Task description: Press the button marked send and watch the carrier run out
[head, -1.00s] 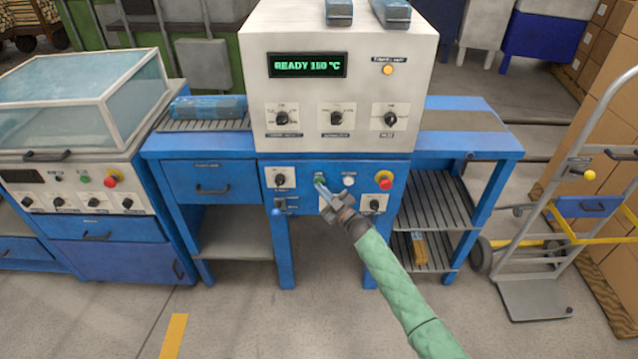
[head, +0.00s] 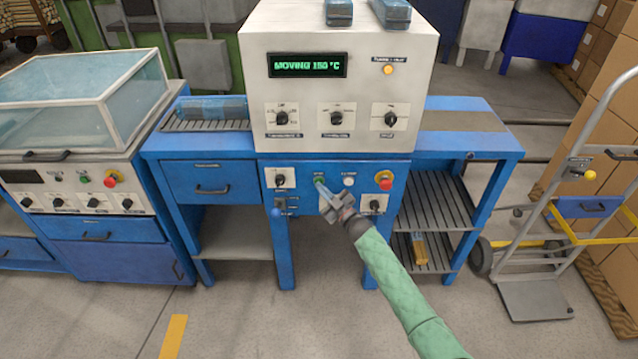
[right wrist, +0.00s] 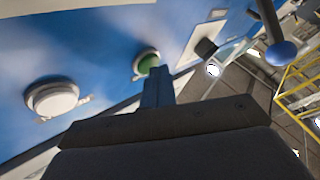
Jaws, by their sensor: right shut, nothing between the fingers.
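The green button (head: 319,181) sits on the blue control panel (head: 302,207) under the white machine, left of a white button (head: 348,181). Its label is too small to read. My right gripper (head: 326,197) is shut and empty, just below and in front of the green button. In the right wrist view its fingers (right wrist: 157,85) point at the green button (right wrist: 148,62); I cannot tell if they touch it. The display (head: 307,65) reads "MOVING 150 °C". A bluish block (head: 208,107), perhaps the carrier, lies on the slatted left bed. My left gripper is not in view.
A red stop button (head: 384,179) and several knobs share the panel. A lever with a blue ball (head: 277,212) is to the left. A hand truck (head: 560,220) stands at the right. The floor in front is mostly clear.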

